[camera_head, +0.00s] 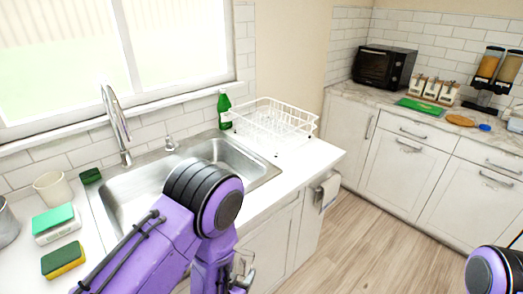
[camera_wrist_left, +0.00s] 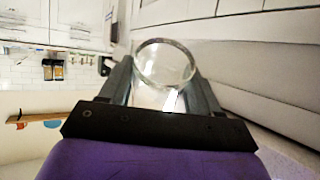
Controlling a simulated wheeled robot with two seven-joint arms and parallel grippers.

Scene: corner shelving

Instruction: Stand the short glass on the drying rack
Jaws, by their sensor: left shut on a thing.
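The short glass (camera_wrist_left: 165,64) is clear and sits between the fingers of my left gripper (camera_wrist_left: 160,85) in the left wrist view, its round rim showing. The left gripper is shut on it. In the head view, the left gripper (camera_head: 240,272) hangs low in front of the counter's front edge, partly hidden by my purple arm; the glass shows only faintly there. The white wire drying rack (camera_head: 272,122) stands on the counter right of the sink, apart from the gripper, and looks empty. Part of my right arm shows at the lower right edge; its gripper is out of view.
The sink (camera_head: 215,152) with its tall faucet (camera_head: 115,122) lies left of the rack. A green bottle (camera_head: 223,110) stands beside the rack's left side. Sponges (camera_head: 63,260) and a cream cup (camera_head: 52,189) are on the left counter. A towel (camera_head: 328,190) hangs at the counter's end.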

